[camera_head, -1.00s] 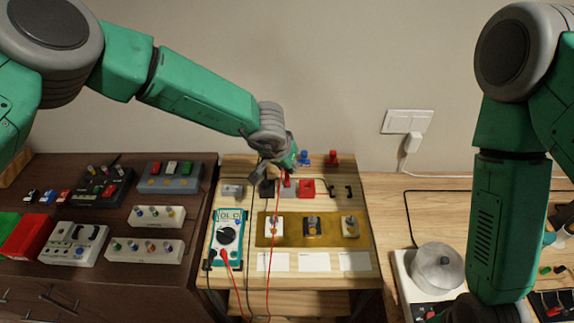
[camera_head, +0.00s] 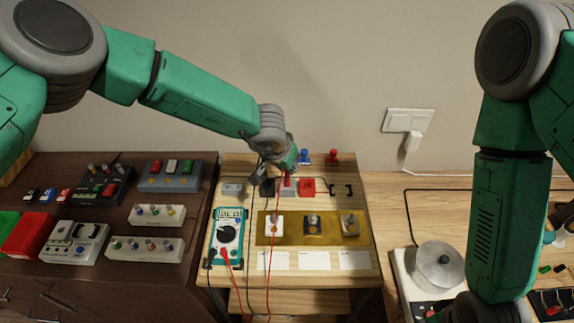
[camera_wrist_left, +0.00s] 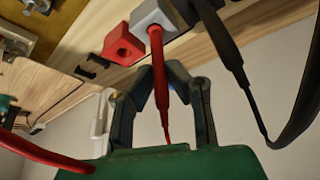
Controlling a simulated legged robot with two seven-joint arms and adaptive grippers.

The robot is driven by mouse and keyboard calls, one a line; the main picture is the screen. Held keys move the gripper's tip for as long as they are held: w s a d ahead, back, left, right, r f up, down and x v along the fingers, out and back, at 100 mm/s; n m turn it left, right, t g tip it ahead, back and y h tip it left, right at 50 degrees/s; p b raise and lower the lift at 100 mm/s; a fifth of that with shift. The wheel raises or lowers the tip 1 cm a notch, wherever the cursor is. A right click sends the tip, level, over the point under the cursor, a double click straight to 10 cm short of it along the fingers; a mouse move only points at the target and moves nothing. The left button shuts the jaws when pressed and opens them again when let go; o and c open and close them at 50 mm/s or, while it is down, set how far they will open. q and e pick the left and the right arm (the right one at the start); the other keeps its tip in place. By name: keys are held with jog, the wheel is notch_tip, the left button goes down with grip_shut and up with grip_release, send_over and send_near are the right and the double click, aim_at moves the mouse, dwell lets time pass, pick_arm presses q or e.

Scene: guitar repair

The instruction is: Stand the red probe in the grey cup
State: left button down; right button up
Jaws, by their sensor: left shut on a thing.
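The red probe (camera_wrist_left: 158,70) is held by my left gripper (camera_wrist_left: 162,88), whose fingers are shut around it; its red cable trails from it. The probe's far end meets the grey cup (camera_wrist_left: 152,14) in the left wrist view and looks to be in its opening; how deep is hidden. In the head view my left gripper (camera_head: 287,169) is above the probe (camera_head: 287,181) and the grey cup (camera_head: 290,191), pointing down. My right arm reaches down at the right, with its gripper out of frame.
The red cup (camera_wrist_left: 123,46) with an open hole and the black cup (camera_head: 267,188) flank the grey one. A black probe (camera_wrist_left: 222,38) stands in the black cup. A multimeter (camera_head: 227,236) and a brass plate (camera_head: 296,239) lie nearer. Red and blue knobbed tools stand behind.

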pick_arm(q)
jog(key=shift+f, duration=0.4)
jog(key=c, duration=1.1)
grip_release()
jog(key=shift+r, duration=3.5)
